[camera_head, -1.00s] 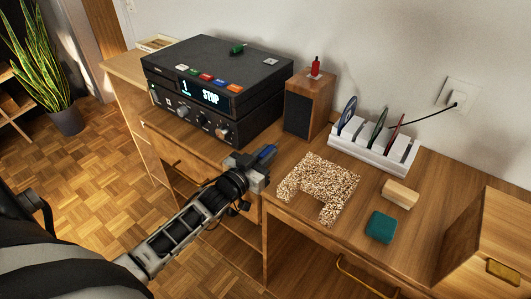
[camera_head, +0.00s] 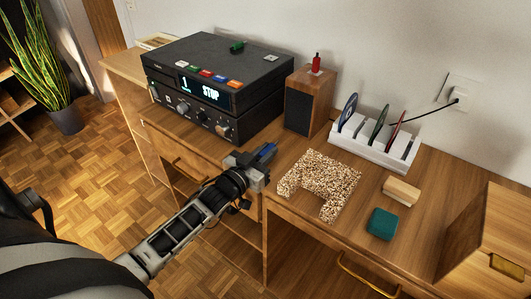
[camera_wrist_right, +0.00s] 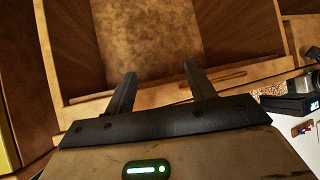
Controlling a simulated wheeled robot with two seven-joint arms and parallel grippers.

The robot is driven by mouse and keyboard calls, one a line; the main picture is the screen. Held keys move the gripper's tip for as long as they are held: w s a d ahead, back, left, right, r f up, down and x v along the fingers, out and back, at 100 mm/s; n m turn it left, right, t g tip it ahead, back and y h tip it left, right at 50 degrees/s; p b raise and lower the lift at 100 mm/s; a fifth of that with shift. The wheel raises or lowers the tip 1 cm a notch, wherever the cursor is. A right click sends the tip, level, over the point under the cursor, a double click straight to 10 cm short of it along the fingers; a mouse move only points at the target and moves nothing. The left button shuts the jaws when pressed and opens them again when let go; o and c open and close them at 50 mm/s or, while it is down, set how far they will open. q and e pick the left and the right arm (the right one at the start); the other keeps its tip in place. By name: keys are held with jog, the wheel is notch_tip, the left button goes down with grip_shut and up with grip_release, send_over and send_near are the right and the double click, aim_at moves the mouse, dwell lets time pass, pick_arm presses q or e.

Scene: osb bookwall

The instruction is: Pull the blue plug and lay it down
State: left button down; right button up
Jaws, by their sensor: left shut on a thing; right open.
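The blue plug (camera_head: 267,151) is between the fingers of my left gripper (camera_head: 261,158), which is shut on it. My left gripper is at the front edge of the desk, between the black audio unit and the cork-like speckled mat. Parts of the plug are hidden by the fingers. My right gripper (camera_wrist_right: 163,84) shows only in its own wrist view, with two fingers apart and nothing between them. A green plug (camera_head: 237,47) is on top of the audio unit (camera_head: 215,85), and a red plug (camera_head: 316,64) stands upright on the wooden speaker (camera_head: 309,100).
The speckled mat (camera_head: 325,178) lies bare on the desk. A white rack (camera_head: 372,147) holding discs is behind it. A wooden block (camera_head: 401,191) and a teal block (camera_head: 382,224) lie to the right. A wall socket (camera_head: 460,92) has a cable. A wooden cabinet (camera_head: 495,245) stands far right.

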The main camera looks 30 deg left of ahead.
pick_arm(q)
jog(key=shift+s+d+f+b, duration=0.1)
jog(key=shift+s+f+b, duration=0.1)
jog(key=shift+f, duration=0.35)
jog(key=shift+s+d+f+b, duration=0.1)
jog(key=shift+s+f+b, duration=0.1)
jog(key=shift+f, duration=0.45)
jog(key=c, duration=1.3)
grip_release()
jog(key=shift+s+a+r, duration=0.25)
jog(key=shift+s+r, duration=0.05)
jog(key=shift+s, duration=2.25)
jog(key=shift+s+a+r, duration=0.25)
jog(key=shift+s+a, duration=0.05)
jog(key=shift+s, duration=2.3)
jog(key=shift+s+a+r, duration=0.25)
jog(key=shift+s+r, duration=0.05)
jog(key=shift+s, duration=2.25)
jog(key=s+d+f+g, duration=0.2)
jog(key=d, duration=0.4)
jog(key=s+d+f+m+g+h, duration=0.1)
jog(key=d+f+g, duration=0.2)
jog(key=d, duration=0.2)
jog(key=s+d+f+g, duration=0.2)
jog(key=d+f, duration=0.1)
jog(key=d, duration=0.3)
jog(key=shift+s+d+g+h, duration=0.3)
jog(key=shift+s, duration=0.05)
